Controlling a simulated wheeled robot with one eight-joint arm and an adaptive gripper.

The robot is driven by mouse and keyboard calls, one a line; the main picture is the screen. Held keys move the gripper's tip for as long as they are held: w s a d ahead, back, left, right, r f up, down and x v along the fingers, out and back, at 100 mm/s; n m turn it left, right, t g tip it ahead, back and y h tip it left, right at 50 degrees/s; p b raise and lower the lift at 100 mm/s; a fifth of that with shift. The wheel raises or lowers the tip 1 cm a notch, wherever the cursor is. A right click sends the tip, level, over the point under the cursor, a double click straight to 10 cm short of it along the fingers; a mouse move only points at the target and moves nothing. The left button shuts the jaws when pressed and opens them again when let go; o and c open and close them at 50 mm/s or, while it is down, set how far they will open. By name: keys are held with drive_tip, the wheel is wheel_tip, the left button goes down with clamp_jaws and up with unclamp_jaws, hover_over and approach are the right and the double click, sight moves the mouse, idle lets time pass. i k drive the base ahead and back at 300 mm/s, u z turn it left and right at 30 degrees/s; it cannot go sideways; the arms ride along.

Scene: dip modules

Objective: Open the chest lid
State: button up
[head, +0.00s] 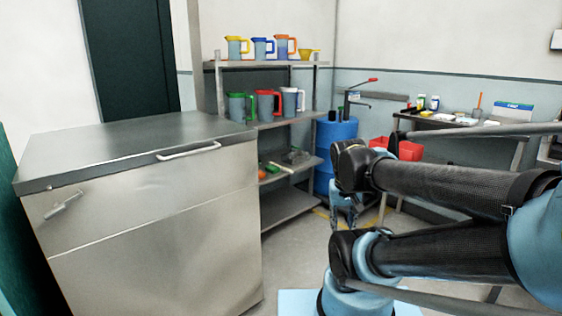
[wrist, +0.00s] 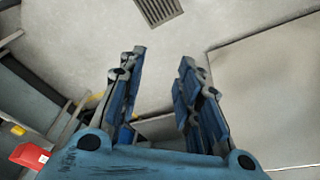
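The chest (head: 160,225) is a large metal box at the left of the head view. Its flat lid (head: 120,140) is shut. A pale bar handle (head: 189,151) sits on the lid's front edge. My gripper (head: 346,218) hangs to the right of the chest in the head view, apart from it, partly covered by my own arm. In the wrist view my gripper (wrist: 160,65) shows two blue fingers spread apart with nothing between them, above the floor. A pale flat surface at the right of the wrist view may be the chest.
A shelf rack (head: 290,122) with several jugs stands behind the chest. A blue barrel (head: 335,145) and red bins (head: 408,150) stand behind my arm. A side table (head: 450,122) holds small items. A floor drain (wrist: 159,10) shows in the wrist view. Floor between chest and arm is clear.

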sight(51, 160)
drive_tip(key=u, duration=2.2)
